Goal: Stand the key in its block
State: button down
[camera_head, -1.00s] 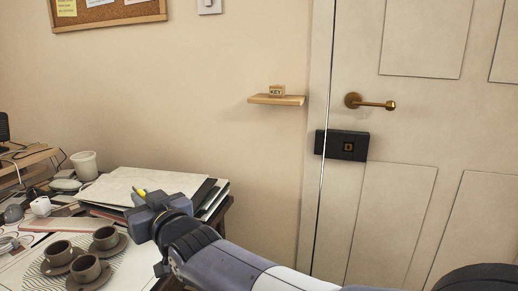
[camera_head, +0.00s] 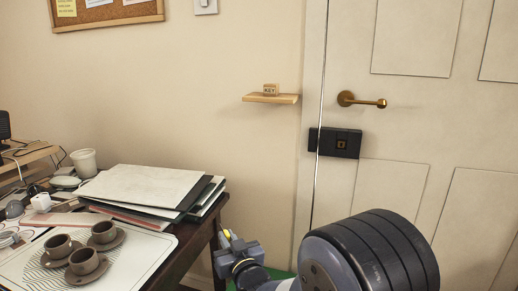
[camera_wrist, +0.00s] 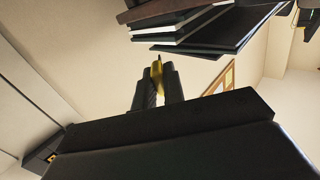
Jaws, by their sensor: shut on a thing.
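The small wooden block marked KEY (camera_head: 270,89) stands on a narrow wooden wall shelf (camera_head: 285,99) left of the door. My gripper (camera_head: 228,237) is low beside the right edge of the desk, below and left of the shelf, well apart from the block. In the wrist view my gripper (camera_wrist: 157,84) is shut on a thin yellow key (camera_wrist: 158,66), whose end sticks out past the fingertips. The rest of the key is hidden between the fingers. In the head view the key is only a small yellow patch.
The desk holds stacked folders (camera_head: 145,188), several brown cups on saucers (camera_head: 87,262), and a white cup (camera_head: 84,162). The door (camera_head: 398,190) has a brass handle (camera_head: 362,101) and a black lock box (camera_head: 336,142). The wall between desk and shelf is bare.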

jog(key=s+d+f+m+t+h, duration=0.1)
jog(key=s+d+f+m+h, duration=0.2)
jog(key=d+f, duration=0.6)
jog(key=s+d+f+m+t+h, duration=0.15)
jog(key=s+d+f+h, duration=0.35)
jog(key=d, duration=0.9)
jog(key=w+r+p, duration=0.2)
jog(key=r+p, duration=1.2)
jog(key=p, duration=0.2)
jog(key=w+r+p, duration=0.2)
jog(key=r+p, duration=1.2)
jog(key=p, duration=0.3)
jog(key=s+f, duration=0.4)
jog(key=f, duration=0.2)
jog(key=shift+s+d+g, duration=0.15)
jog(key=shift+s+g, duration=0.2)
